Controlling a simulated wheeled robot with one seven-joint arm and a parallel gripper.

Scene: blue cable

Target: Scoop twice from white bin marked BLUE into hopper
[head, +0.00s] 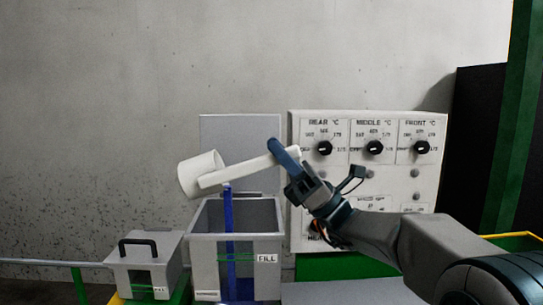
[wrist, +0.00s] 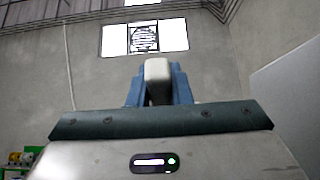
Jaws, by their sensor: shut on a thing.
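A white scoop (head: 200,174) with a long handle is held tilted above and left of an open grey box marked FILL (head: 208,250), which looks like the hopper. My gripper (head: 285,155) is shut on the far end of the handle. In the wrist view, the blue fingers of my gripper (wrist: 158,88) clasp the pale handle end (wrist: 157,70). The inside of the scoop cannot be seen. A narrow blue vertical band (head: 229,225) runs from just under the scoop down across the box; I cannot tell what it is. No bin marked BLUE can be made out.
A lidded grey box (head: 143,262) with a black handle stands at the left. A control panel (head: 368,135) with several black knobs stands behind my gripper. A raised grey panel (head: 240,135) is behind the hopper. A green post (head: 512,120) rises at the right.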

